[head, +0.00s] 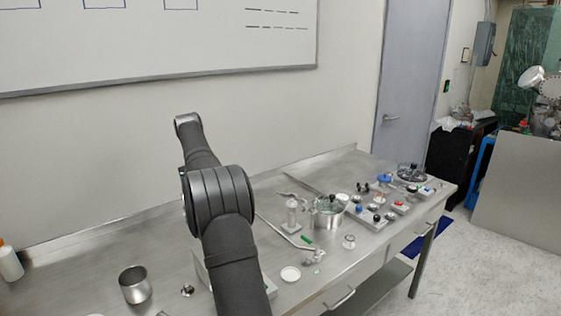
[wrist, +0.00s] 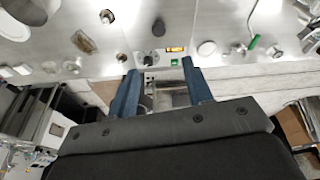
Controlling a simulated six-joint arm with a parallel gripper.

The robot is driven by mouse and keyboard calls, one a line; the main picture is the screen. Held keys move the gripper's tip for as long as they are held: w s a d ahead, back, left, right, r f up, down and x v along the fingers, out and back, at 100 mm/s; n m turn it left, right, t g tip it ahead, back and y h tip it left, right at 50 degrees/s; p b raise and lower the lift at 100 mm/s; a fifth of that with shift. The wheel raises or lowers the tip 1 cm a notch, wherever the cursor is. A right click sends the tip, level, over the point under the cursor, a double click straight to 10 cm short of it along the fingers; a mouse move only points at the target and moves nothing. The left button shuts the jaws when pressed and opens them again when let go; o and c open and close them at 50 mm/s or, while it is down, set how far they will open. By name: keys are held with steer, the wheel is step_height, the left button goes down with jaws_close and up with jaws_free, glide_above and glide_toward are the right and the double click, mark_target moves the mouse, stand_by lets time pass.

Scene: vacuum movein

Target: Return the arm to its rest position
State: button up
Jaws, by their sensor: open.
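My gripper (wrist: 160,68) shows in the wrist view with its two blue fingers spread apart. Nothing is held between them. Through the gap I see a small device with a green switch (wrist: 175,62) and an orange display (wrist: 175,49) near the bench edge, beyond the fingers. In the head view my dark arm rises from the bottom, bends at a thick joint and reaches up and away over the bench. My gripper cannot be made out there.
The steel bench (head: 165,232) carries a metal cup (head: 134,285), a lidded glass-topped pot (head: 328,211), a clear cylinder (head: 292,212) and a white disc (head: 290,274). Small parts crowd its right side. A whiteboard (head: 150,35) hangs on the wall behind. Air around the raised arm looks clear.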

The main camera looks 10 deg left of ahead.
steer(key=x, duration=1.2)
steer(key=shift+f, duration=0.55)
steer(key=shift+r, duration=0.1)
steer(key=shift+r, duration=0.15)
steer(key=v, duration=1.3)
steer(key=x, duration=1.3)
steer(key=shift+f, duration=0.3)
step_height(320, 180, up, 6)
steer(key=shift+w+f, duration=0.1)
steer(key=shift+f, duration=0.1)
steer(key=s+d+r, duration=0.1)
steer(key=d+r, duration=0.6)
steer(key=d, duration=0.5)
steer(key=w+f+n+t, duration=0.2)
steer(key=w+n, duration=0.4)
steer(key=n, duration=0.7)
steer(key=shift+a+t, duration=0.4)
steer(key=shift+t, duration=0.3)
